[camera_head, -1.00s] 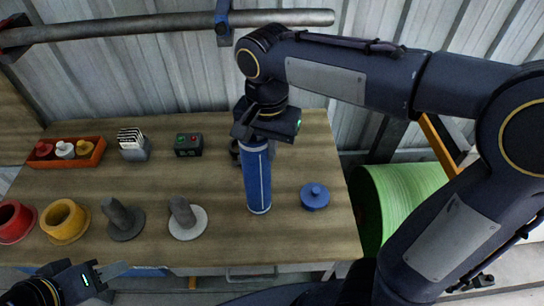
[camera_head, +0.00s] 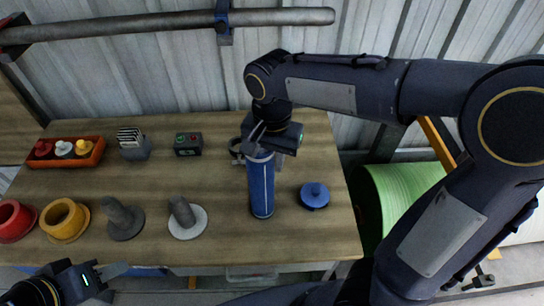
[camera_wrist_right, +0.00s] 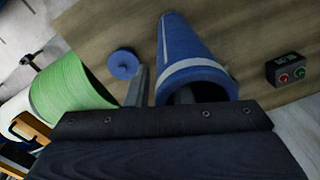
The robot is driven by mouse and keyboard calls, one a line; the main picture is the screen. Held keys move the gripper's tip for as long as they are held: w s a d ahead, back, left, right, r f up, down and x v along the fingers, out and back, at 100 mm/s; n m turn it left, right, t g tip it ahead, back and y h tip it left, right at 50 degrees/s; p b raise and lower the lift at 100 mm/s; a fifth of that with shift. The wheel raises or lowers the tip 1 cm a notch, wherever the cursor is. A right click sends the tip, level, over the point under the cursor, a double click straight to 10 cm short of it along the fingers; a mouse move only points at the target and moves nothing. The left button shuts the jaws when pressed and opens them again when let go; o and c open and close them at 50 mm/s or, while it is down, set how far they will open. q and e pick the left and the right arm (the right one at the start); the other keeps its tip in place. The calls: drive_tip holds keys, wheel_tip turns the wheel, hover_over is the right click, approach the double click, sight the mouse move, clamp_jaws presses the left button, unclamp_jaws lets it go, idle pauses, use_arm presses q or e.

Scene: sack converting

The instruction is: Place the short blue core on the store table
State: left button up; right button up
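The blue core (camera_head: 262,190), a tube with a pale stripe, stands upright on the wooden table (camera_head: 225,240) near its front edge. My right gripper (camera_head: 266,150) is at its top with the fingers spread. In the right wrist view one grey finger (camera_wrist_right: 139,86) is outside the blue core (camera_wrist_right: 184,45), apart from its wall. A dark grey part shows inside the core's mouth, probably the other finger. My left gripper (camera_head: 112,270) is low at the left, empty; its finger opening is unclear.
A blue knobbed disc (camera_head: 314,195) lies right of the core. Left are grey pegs on round bases (camera_head: 125,220), a yellow ring (camera_head: 65,219) and a red one (camera_head: 14,220). Behind are a button box (camera_head: 188,144), a card holder (camera_head: 135,147) and an orange tray (camera_head: 93,157). A green roll (camera_head: 405,205) stands off the table's right.

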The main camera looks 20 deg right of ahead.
drive_tip(key=shift+o, duration=0.6)
drive_tip(key=shift+r, duration=0.1)
wheel_tip(320, 180, up, 11)
drive_tip(key=shift+r+p, duration=0.1)
drive_tip(key=shift+p, duration=0.35)
drive_tip(key=shift+r, duration=0.45)
drive_tip(key=s+d+f+n+t+y, duration=0.2)
drive_tip(key=s+d+f+n, duration=0.1)
drive_tip(key=s+f, duration=0.2)
drive_tip(key=s+d+f+n+t+y, duration=0.1)
drive_tip(key=s+d+f+n+t, duration=0.2)
drive_tip(key=s+f, duration=0.3)
drive_tip(key=s, duration=0.3)
drive_tip(key=shift+s+d+f+t+y, duration=0.15)
drive_tip(key=shift+d+f+t+y, duration=0.15)
drive_tip(key=shift+y, duration=0.1)
